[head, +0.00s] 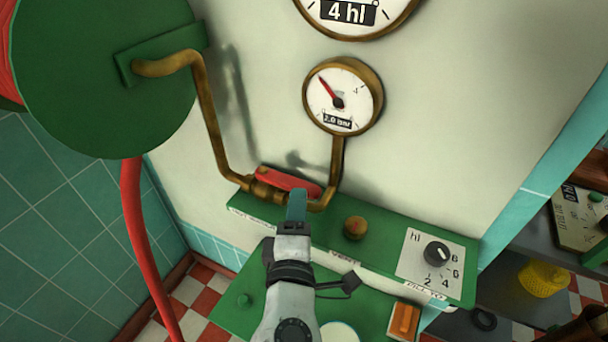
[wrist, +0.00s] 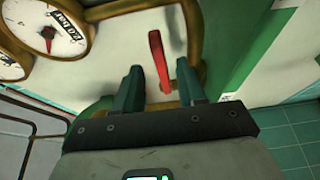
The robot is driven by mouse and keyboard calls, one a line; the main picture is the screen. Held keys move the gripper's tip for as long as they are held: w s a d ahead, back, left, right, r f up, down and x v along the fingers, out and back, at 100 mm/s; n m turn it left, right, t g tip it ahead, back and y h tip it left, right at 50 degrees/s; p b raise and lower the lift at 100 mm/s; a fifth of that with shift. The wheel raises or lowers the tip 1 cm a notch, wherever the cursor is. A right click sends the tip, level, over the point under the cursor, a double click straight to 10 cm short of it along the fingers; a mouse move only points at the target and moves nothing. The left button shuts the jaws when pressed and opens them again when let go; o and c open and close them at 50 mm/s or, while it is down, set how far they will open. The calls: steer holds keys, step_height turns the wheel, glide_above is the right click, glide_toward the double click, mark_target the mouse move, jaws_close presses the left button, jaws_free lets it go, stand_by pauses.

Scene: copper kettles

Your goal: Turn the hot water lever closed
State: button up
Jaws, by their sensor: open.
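The hot water lever is a red handle (head: 288,181) on a brass valve in the pipe, above the green panel. In the head view it lies roughly along the pipe, tilted down to the right. My gripper (head: 296,204) is just in front of it, and its teal finger overlaps the lever's lower edge. In the wrist view the red lever (wrist: 157,56) shows between the two spread teal fingers of my gripper (wrist: 160,78), with gaps at both sides. Whether the fingertips reach around it in depth, I cannot tell.
The brass pipe (head: 209,115) runs from the green drum (head: 95,70) to the valve and up to a pressure gauge (head: 342,96). A brass knob (head: 355,228) and a black dial (head: 437,252) sit on the green panel, right of my gripper. A red hose (head: 135,220) hangs at left.

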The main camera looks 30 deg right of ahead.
mark_target(301, 181)
steer(key=p+x, duration=0.1)
steer(key=x, duration=0.6)
steer(key=shift+w+d, duration=0.15)
steer(key=shift+w, duration=0.1)
jaws_close()
stand_by(0.3)
